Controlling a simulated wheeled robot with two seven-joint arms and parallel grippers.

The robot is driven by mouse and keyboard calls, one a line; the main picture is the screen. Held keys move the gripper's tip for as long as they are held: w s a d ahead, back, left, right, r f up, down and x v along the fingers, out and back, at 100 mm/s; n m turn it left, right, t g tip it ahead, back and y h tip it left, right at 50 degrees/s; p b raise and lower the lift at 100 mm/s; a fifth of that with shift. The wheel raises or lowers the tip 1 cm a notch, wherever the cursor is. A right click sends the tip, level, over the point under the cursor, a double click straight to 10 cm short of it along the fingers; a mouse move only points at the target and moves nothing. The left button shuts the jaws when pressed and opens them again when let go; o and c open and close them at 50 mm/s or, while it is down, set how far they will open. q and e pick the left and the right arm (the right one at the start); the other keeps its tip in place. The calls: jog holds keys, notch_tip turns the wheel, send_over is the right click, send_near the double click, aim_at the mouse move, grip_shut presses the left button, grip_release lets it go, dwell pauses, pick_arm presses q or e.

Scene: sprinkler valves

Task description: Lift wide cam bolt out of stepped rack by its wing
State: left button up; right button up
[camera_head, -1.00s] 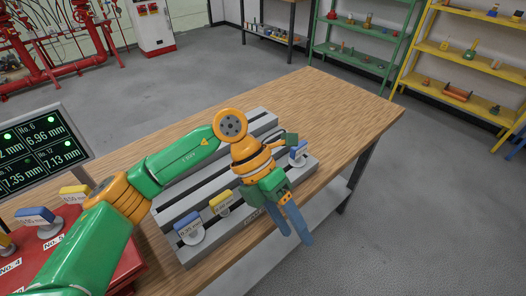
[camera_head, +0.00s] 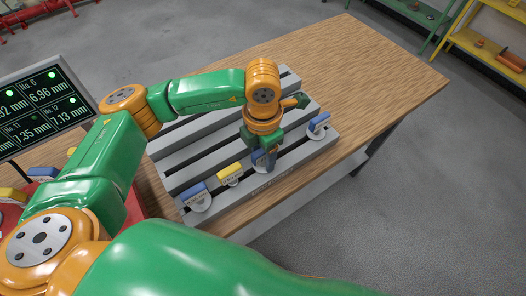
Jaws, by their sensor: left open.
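The grey stepped rack (camera_head: 188,157) lies on the wooden table, with several winged bolts along its front step. A blue-winged bolt (camera_head: 194,194) and a yellow-winged bolt (camera_head: 229,175) stand at the left, and another blue-winged bolt (camera_head: 319,123) stands at the right end. Between them is a round pale bolt base (camera_head: 262,166), mostly covered by my left gripper (camera_head: 266,160). The gripper points down there, open, its fingers at that bolt's wing; contact cannot be told. I cannot read which bolt is the wide one. My right gripper is out of view.
The wooden table (camera_head: 370,75) is clear right of the rack. Green and yellow shelves (camera_head: 490,50) stand at the back right.

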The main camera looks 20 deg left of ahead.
pick_arm(q)
grip_shut()
jog(key=shift+w, duration=0.1)
notch_tip(320, 180, up, 3)
jog(key=shift+r+b, duration=0.1)
jog(key=shift+b, duration=0.2)
jog(key=s+d+r+b, duration=0.2)
jog(key=s+r, duration=0.7)
jog(key=s, duration=0.5)
jog(key=shift+r+b, duration=0.4)
jog(key=shift+b, duration=0.25)
jog(key=c, duration=0.6)
grip_release()
grip_shut()
jog(key=shift+r, duration=0.15)
